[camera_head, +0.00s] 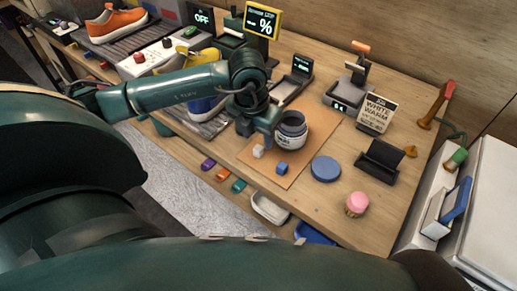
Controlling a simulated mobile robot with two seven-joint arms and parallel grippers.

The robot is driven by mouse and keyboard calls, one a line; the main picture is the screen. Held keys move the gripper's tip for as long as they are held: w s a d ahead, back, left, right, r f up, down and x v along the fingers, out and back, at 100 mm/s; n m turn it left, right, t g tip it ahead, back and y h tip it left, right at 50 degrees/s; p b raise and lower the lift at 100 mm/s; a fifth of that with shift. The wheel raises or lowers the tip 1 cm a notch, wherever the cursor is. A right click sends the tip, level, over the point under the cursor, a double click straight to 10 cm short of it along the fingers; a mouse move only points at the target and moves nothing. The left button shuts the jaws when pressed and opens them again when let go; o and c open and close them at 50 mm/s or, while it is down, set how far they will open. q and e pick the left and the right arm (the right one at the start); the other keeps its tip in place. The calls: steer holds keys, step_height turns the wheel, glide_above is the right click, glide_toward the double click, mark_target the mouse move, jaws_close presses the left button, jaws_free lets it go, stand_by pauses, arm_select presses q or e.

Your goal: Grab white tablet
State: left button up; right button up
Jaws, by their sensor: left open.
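The white tablet (258,152) is a small pale block on a tan mat (298,165) on the wooden table. A blue block (282,169) lies to its right on the same mat. My left gripper (262,141) points down just above and behind the white tablet, with its jaws open and nothing seen between them. Whether its fingertips touch the tablet I cannot tell. A white jar with a dark rim (290,135) stands right beside the gripper. My right gripper is not in view.
A round blue disc (325,169), a pink-topped item (357,204) and a black stand (380,160) are to the right. A white sign (377,113) stands behind. Small coloured blocks (222,174) line the front edge. An orange sneaker (117,25) is at the far left.

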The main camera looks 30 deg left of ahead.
mark_target(258, 147)
arm_select(q)
steer(key=shift+w+a+f+p, duration=0.1)
steer(key=shift+w+f+p, duration=0.15)
steer(key=shift+f, duration=0.95)
steer(key=shift+w+a+f+p, duration=0.1)
steer(key=shift+w+f+p, duration=0.1)
steer(key=shift+f, duration=0.95)
steer(key=shift+c, duration=0.5)
jaws_close()
